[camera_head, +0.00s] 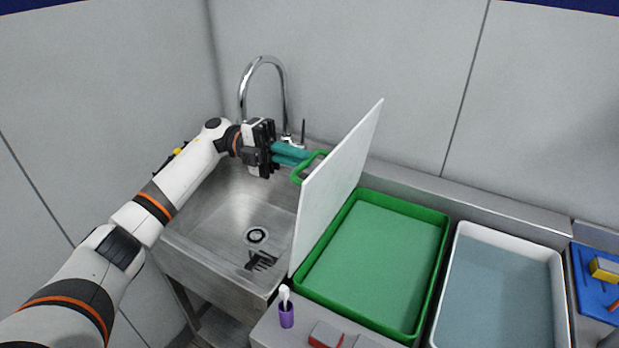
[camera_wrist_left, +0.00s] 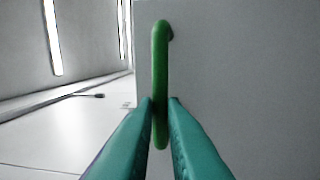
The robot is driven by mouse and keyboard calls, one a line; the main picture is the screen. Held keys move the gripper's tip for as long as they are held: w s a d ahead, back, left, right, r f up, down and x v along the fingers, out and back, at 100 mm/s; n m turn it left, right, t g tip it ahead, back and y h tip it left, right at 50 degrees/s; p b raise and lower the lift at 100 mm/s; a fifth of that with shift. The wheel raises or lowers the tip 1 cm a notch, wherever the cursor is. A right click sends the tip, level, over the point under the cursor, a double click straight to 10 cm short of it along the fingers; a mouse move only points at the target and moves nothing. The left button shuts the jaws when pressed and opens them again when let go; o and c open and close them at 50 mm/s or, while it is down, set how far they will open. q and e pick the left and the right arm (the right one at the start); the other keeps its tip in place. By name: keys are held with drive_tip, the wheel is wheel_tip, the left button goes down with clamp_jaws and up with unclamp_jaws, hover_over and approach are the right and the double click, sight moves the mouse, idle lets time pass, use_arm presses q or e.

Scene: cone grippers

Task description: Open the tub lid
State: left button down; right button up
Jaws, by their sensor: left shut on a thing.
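The tub lid (camera_head: 335,188) is a white panel standing nearly upright along the left side of the green tub (camera_head: 442,262). In the left wrist view the lid (camera_wrist_left: 245,70) fills the right side. A green handle (camera_head: 299,176) sticks out from the lid's left face, and it also shows in the left wrist view (camera_wrist_left: 160,60). My left gripper (camera_head: 306,158) has teal fingers and is shut on the handle, with a finger on each side of it in the left wrist view (camera_wrist_left: 160,102). The tub's inside is uncovered and looks pale green. My right gripper is out of view.
A steel sink (camera_head: 215,215) with a tall curved tap (camera_head: 264,62) lies left of the lid, under my left arm. A white basin (camera_head: 558,290) stands right of the tub. A purple cup (camera_head: 286,316) holding a brush stands in front, near a red and grey block (camera_head: 325,335). A blue tray (camera_head: 582,282) is at far right.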

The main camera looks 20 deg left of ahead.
use_arm(q)
drive_tip(key=shift+w+a+f+h+b, duration=0.15)
drive_tip(key=shift+a+h+b, duration=0.25)
drive_tip(key=shift+a, duration=0.3)
drive_tip(key=shift+s+a+f+h+b, duration=0.1)
drive_tip(key=shift+a+f+h+b, duration=0.1)
drive_tip(key=shift+a+b, duration=0.4)
drive_tip(key=shift+a+r, duration=0.1)
drive_tip(key=c, duration=1.5)
unclamp_jaws()
drive_tip(key=shift+w, duration=0.1)
drive_tip(key=shift+g, duration=0.3)
drive_tip(key=shift+a, duration=0.1)
drive_tip(key=a+b, duration=0.2)
drive_tip(key=a, duration=0.2)
drive_tip(key=a+f+b, duration=0.1)
drive_tip(key=a+b, duration=0.1)
drive_tip(key=a, duration=0.1)
drive_tip(key=a+f+b, duration=0.1)
drive_tip(key=a+b, duration=0.1)
drive_tip(key=a, duration=0.2)
drive_tip(key=shift+w+a, duration=0.35)
drive_tip(key=shift+w, duration=0.05)
